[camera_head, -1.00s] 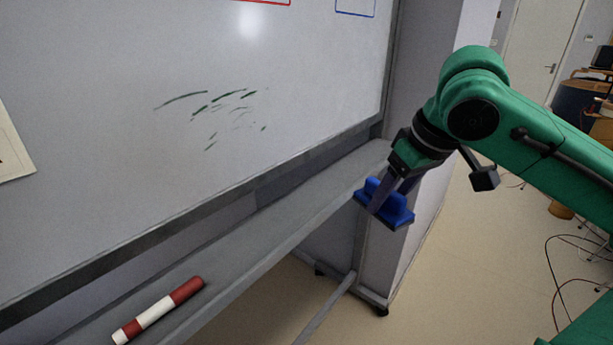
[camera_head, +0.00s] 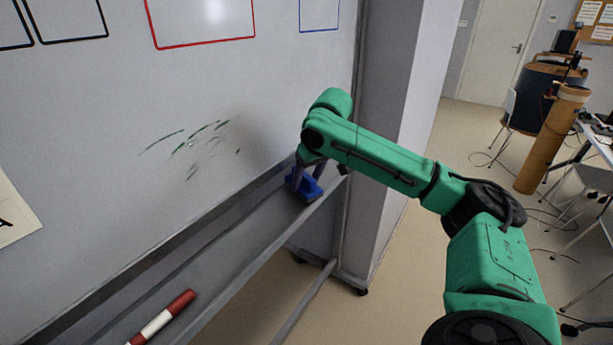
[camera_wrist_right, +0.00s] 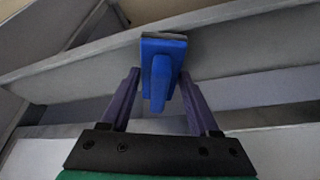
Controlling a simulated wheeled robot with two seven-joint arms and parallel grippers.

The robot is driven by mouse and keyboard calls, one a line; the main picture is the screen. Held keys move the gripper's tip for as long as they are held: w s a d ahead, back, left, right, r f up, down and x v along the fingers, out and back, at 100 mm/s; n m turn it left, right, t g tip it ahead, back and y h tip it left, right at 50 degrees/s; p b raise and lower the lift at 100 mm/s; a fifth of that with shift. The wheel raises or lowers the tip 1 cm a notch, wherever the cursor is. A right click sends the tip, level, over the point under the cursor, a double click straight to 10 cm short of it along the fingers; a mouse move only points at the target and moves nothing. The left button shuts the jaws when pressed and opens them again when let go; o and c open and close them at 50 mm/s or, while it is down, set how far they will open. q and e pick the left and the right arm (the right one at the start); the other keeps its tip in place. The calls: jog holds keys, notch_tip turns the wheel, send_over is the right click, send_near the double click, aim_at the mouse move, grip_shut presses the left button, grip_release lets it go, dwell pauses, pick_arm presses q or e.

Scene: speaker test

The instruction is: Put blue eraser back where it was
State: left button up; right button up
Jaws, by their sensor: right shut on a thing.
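The blue eraser (camera_head: 301,187) is at the far right end of the grey whiteboard tray (camera_head: 232,235), low against the board's lower edge. My right gripper (camera_head: 308,174) is shut on the blue eraser's raised grip. I cannot tell whether the eraser rests on the tray or hovers just above it. In the right wrist view the eraser (camera_wrist_right: 163,72) sits between the two purple fingers, its dark pad side facing the grey tray rail (camera_wrist_right: 235,12). My left gripper is not in view.
A red and white marker (camera_head: 162,318) lies on the tray at the near left. Dark green strokes (camera_head: 200,140) are on the whiteboard (camera_head: 110,95). A grey pillar (camera_head: 395,140) stands right of the board. The middle of the tray is clear.

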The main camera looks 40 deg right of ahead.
jog(key=shift+a+f, duration=0.1)
jog(key=shift+f, duration=0.1)
jog(key=o, duration=1.2)
jog(key=shift+f, duration=0.1)
jog(key=shift+r, duration=0.25)
jog(key=v, duration=1.2)
jog(key=shift+r+p, duration=0.2)
jog(key=shift+p, duration=0.1)
